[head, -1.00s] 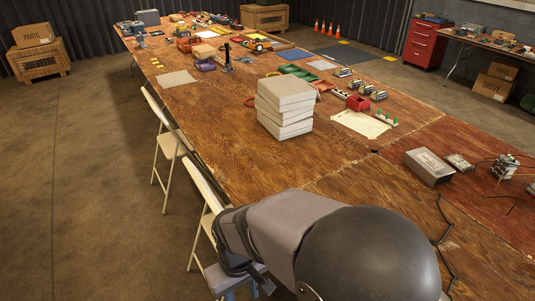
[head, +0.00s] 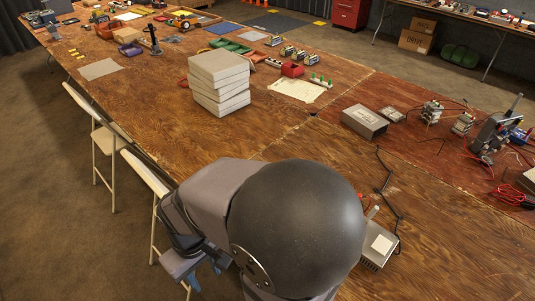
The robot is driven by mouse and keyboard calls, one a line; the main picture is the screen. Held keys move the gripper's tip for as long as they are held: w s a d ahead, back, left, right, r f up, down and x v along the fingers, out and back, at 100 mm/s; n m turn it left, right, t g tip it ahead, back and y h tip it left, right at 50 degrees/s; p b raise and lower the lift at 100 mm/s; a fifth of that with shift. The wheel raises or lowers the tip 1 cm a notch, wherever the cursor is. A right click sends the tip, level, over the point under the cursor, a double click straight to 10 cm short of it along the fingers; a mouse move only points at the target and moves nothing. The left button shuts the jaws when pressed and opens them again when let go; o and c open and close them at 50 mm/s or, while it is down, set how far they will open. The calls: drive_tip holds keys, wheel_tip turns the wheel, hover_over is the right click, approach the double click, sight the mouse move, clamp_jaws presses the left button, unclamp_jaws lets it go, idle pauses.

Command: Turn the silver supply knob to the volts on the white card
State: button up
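A grey metal box (head: 364,121) sits on the reddish part of the table, right of centre; I see no knob on it at this size. A second pale grey, vented box (head: 372,262) stands nearer, partly behind my arm, with a white card-like patch (head: 381,244) on top. Any writing on the patch is too small to read, and I cannot make out a silver knob. My gripper (head: 204,274) seems to be at the lower left, beyond the table's edge and away from both boxes. It is dark and partly hidden by my arm, so its opening is unclear.
A stack of pale boxes (head: 219,84) stands mid-table. Small electrical units (head: 462,123), a dark upright device (head: 494,133) and red leads (head: 508,195) lie at right. A black cable (head: 386,190) runs near the vented box. Folding chairs (head: 103,135) line the left edge.

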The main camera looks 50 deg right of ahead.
idle(0.5)
